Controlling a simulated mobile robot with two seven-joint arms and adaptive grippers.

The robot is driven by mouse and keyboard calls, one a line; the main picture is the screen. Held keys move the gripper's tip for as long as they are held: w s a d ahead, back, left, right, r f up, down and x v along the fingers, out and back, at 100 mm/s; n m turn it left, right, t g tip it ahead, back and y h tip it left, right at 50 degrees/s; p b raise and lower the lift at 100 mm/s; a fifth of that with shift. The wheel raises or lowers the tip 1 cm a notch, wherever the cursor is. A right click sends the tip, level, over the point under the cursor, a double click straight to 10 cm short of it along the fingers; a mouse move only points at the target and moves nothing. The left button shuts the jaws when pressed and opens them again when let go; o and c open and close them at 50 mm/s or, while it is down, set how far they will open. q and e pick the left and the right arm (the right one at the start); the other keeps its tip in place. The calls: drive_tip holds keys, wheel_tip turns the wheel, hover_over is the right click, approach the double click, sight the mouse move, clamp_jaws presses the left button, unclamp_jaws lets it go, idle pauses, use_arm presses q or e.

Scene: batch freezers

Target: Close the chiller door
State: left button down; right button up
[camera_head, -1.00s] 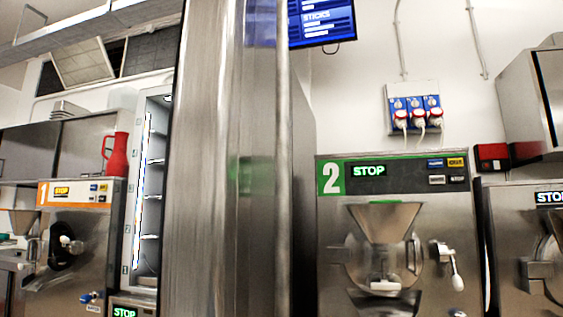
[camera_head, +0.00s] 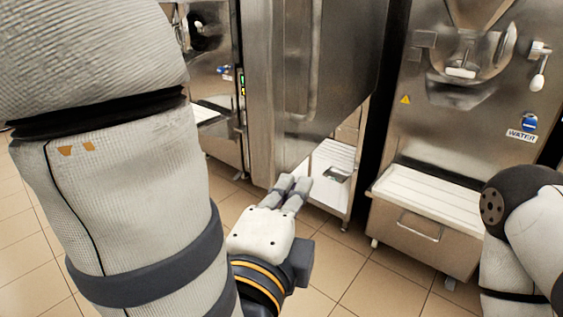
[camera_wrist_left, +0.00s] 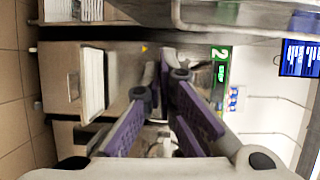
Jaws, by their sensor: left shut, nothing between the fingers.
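The chiller door (camera_head: 270,95) is a tall stainless panel in the middle of the head view. It stands open, swung out from its cabinet, with a long upright bar handle (camera_head: 313,60) on its face. My left gripper (camera_head: 290,182) is shut and empty, at the door's lower edge in the picture. I cannot tell whether it touches the door. In the left wrist view the gripper (camera_wrist_left: 163,62) points toward the machines, and the bar handle (camera_wrist_left: 245,30) runs along the top. My right gripper is out of view; only part of my right arm shows.
Machine 2 (camera_head: 460,95) stands to the right of the door, with a white-topped drawer unit (camera_head: 430,190) jutting out below it. A low white shelf (camera_head: 330,160) lies behind the door's lower edge. Tiled floor (camera_head: 370,290) is free in front.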

use_arm(q)
approach(285, 146)
drive_tip(key=w+d+r, duration=0.2)
drive_tip(key=d+r, duration=0.1)
drive_tip(key=d, duration=0.3)
drive_tip(key=shift+w+a+r, duration=0.1)
drive_tip(key=shift+w+a, duration=0.25)
drive_tip(key=shift+a, duration=0.5)
drive_tip(key=shift+w+a+r, duration=0.1)
drive_tip(key=shift+w+a, duration=0.2)
drive_tip(key=shift+a, duration=0.55)
